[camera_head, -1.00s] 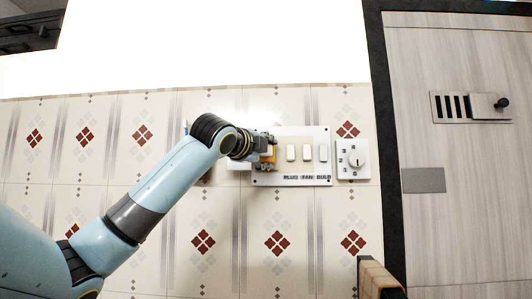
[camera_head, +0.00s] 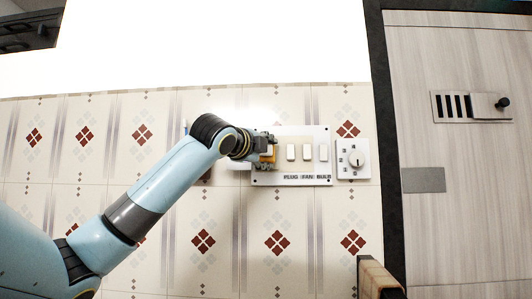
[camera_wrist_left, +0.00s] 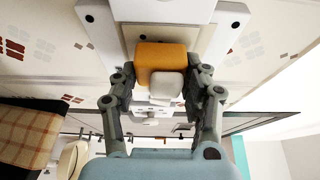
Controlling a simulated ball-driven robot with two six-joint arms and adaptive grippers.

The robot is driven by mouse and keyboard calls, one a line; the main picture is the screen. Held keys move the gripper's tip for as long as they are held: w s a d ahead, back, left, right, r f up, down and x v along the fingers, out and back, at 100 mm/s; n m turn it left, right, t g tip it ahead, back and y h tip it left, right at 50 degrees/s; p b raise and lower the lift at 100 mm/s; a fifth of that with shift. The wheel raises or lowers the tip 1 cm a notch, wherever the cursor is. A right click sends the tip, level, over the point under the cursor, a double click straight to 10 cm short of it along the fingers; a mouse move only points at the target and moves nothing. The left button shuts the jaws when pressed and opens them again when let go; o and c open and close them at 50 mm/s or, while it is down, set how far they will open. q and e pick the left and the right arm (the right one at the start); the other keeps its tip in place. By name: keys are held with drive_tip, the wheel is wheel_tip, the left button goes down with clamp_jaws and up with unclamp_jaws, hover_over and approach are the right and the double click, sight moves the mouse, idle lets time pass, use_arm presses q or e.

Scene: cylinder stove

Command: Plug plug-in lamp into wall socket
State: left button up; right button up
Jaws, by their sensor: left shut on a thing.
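The plug-in lamp shows as an orange block with a white rounded part (camera_wrist_left: 160,57) between the fingers in the left wrist view; a bit of its orange (camera_head: 271,153) shows in the head view. My left gripper (camera_head: 266,150) is shut on it, at the left end of the white switch panel (camera_head: 320,137). The panel also shows in the left wrist view (camera_wrist_left: 236,12). The lamp is right up against the panel. The wall socket is hidden behind lamp and gripper, so I cannot tell whether the prongs are in. My right gripper is not in view.
The panel carries several white switches and the label "PLUG FAN BULB". A dial plate (camera_head: 353,169) is just right of it. A wooden door (camera_head: 458,210) with a dark frame stands further right. Patterned tiles (camera_head: 230,275) cover the wall. A tan-topped object (camera_head: 378,277) stands at the bottom.

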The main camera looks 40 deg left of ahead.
use_arm(q)
drive_tip(key=shift+w+a+p, duration=0.4)
drive_tip(key=shift+p, duration=0.05)
idle(0.4)
drive_tip(key=o, duration=1.2)
drive_tip(key=shift+c, duration=0.2)
drive_tip(key=v, duration=0.7)
drive_tip(key=shift+s, duration=0.25)
drive_tip(key=shift+d, duration=0.1)
